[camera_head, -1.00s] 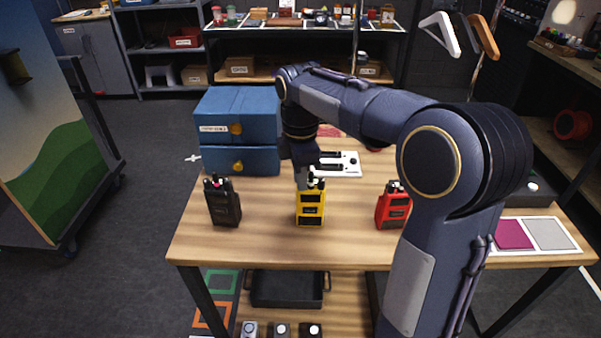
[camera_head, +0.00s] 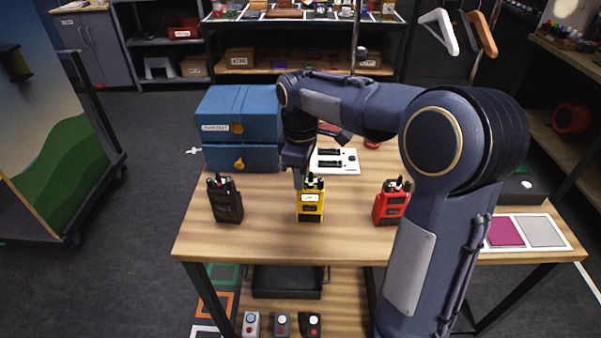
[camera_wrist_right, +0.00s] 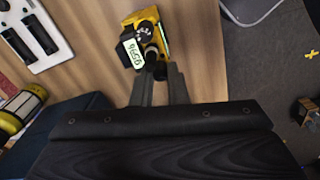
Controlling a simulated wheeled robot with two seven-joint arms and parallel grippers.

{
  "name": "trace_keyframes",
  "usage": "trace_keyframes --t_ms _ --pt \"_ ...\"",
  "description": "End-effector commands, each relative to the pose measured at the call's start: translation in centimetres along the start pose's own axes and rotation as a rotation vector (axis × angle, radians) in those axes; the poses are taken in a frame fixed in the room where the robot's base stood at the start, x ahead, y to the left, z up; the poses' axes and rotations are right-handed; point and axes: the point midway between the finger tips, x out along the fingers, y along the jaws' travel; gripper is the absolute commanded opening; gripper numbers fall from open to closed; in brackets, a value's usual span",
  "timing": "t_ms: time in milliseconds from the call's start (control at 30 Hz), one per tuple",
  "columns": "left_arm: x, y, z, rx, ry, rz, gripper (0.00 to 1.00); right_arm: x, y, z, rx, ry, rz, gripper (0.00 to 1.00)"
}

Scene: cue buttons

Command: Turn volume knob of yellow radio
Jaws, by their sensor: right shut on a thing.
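The yellow radio (camera_head: 311,212) stands upright on the wooden table between a black radio (camera_head: 226,205) and a red radio (camera_head: 389,208). Its small screen is lit pale green. My right gripper (camera_head: 302,180) reaches down from behind to the radio's top. In the right wrist view, the yellow radio (camera_wrist_right: 163,38) is ahead of my right gripper (camera_wrist_right: 160,72). Its fingers are shut on a small dark knob (camera_wrist_right: 151,54) on the radio's top, mostly hidden between the fingertips. The lit screen shows characters too small to read surely. My left gripper is out of view.
Blue drawer boxes (camera_head: 239,115) are stacked at the table's back left. A white panel with dark sliders (camera_head: 350,168) lies behind the yellow radio. My right arm covers the right of the table. The table's front strip (camera_head: 290,242) is clear.

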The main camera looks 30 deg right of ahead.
Motion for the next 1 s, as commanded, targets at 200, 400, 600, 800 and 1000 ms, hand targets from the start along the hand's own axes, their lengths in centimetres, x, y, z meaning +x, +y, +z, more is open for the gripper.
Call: trace_keyframes --t_ms 200,400,600,800,1000 --pt "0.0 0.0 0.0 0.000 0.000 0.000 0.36 0.0 0.0 0.0 0.005 0.000 0.000 0.00" --pt "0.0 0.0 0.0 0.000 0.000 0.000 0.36 0.0 0.0 0.0 0.004 0.000 0.000 0.15" --pt "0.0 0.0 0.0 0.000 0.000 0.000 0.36 0.0 0.0 0.0 0.004 0.000 0.000 0.37" --pt "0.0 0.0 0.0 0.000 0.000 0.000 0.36 0.0 0.0 0.0 0.004 0.000 0.000 0.37" --pt "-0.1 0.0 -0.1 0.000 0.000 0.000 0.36 -1.6 0.0 -0.1 0.003 0.003 0.002 0.37"
